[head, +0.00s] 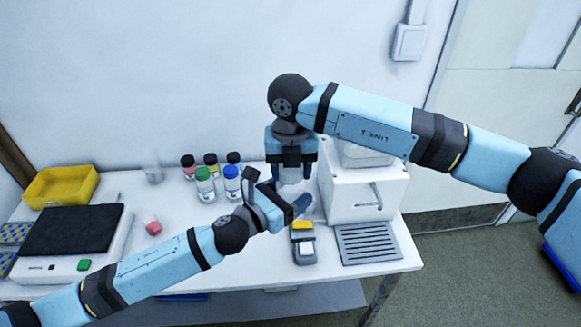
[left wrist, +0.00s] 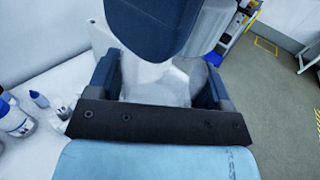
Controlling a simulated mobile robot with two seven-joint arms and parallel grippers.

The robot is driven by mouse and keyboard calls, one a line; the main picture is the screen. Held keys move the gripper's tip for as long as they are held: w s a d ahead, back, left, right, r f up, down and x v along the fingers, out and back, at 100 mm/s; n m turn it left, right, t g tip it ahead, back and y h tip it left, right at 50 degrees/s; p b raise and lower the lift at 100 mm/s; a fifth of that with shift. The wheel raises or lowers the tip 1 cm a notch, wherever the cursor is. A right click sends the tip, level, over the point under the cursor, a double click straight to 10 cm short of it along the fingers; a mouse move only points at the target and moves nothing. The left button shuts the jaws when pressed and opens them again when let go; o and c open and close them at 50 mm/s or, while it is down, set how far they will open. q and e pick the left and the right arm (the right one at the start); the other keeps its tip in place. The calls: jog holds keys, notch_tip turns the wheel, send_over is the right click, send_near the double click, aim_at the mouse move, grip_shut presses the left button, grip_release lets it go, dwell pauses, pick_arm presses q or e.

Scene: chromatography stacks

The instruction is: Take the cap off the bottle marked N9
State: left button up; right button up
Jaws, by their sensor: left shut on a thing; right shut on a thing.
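A clear, whitish bottle (head: 290,176) stands between my two grippers in the middle of the head view. It also shows in the left wrist view (left wrist: 158,88) between the left fingers. Its marking cannot be read. My left gripper (head: 277,190) is shut on the bottle's body from the front. My right gripper (head: 292,162) points straight down over the bottle's top and is shut there. It also fills the top of the left wrist view (left wrist: 160,25). The cap is hidden inside the right jaws.
Several capped bottles stand just left, among them a green-capped one (head: 205,185) and a blue-capped one (head: 232,184). A white machine (head: 345,195) is close on the right. A small grey device (head: 303,252) lies in front. A red block (head: 153,228), balance (head: 75,232) and yellow bin (head: 60,187) are farther left.

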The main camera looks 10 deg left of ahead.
pick_arm(q)
jog(key=shift+s+d+r, duration=0.1)
jog(key=shift+s+d, duration=0.1)
jog(key=shift+d, duration=0.1)
pick_arm(e)
jog(key=n, duration=0.4)
jog(key=shift+s+a+r+n, duration=0.15)
jog(key=shift+n, duration=0.25)
jog(key=n, duration=0.6)
jog(key=shift+n, duration=0.4)
jog(key=n, duration=0.6)
jog(key=shift+n, duration=0.3)
jog(key=n, duration=0.4)
jog(key=shift+w+d+n, duration=0.2)
jog(key=shift+n, duration=0.1)
pick_arm(q)
jog(key=shift+a, duration=0.1)
pick_arm(e)
jog(key=shift+r, duration=0.15)
pick_arm(q)
jog(key=shift+w, duration=0.1)
pick_arm(e)
jog(key=shift+r, duration=0.95)
pick_arm(q)
jog(key=shift+a, duration=0.1)
pick_arm(e)
jog(key=shift+d, duration=0.1)
